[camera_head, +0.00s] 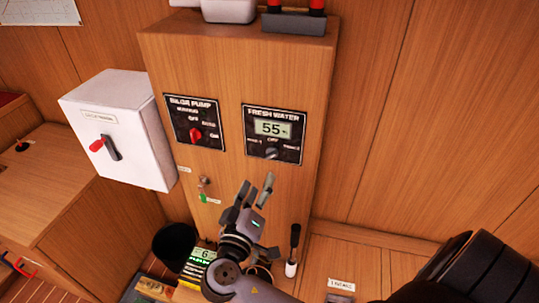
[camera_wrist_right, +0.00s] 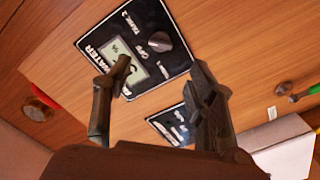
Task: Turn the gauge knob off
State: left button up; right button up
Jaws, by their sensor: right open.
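The fresh water panel (camera_head: 273,134) is a black plate on the front of a wooden cabinet, with a lit display reading 55. The gauge knob (camera_head: 271,153) is a small dark grey knob below the display, by the OFF and tank marks. In the right wrist view the knob (camera_wrist_right: 160,42) stands clear of the fingers, beyond the fingertips; its exact setting is hard to tell. My right gripper (camera_head: 256,188) is open and empty, below the panel in the head view; it also shows in the wrist view (camera_wrist_right: 160,75). My left gripper is out of view.
A bilge pump panel (camera_head: 195,121) with a red knob is left of the gauge. A white box (camera_head: 120,128) with a red-tipped lever juts out further left. A small key-like fitting (camera_head: 204,183) is below. A black bin (camera_head: 174,246) stands at lower left.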

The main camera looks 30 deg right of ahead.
aim_at(270, 158)
jog(key=p+x, duration=0.2)
jog(key=x, duration=0.8)
jog(key=shift+w, duration=0.1)
jog(key=c, duration=1.1)
jog(key=shift+c, duration=0.3)
jog(key=shift+p, duration=0.3)
jog(key=n+p, duration=0.1)
jog(key=n, duration=0.3)
jog(key=n+p, duration=0.2)
jog(key=n, duration=0.2)
jog(key=shift+n, duration=0.6)
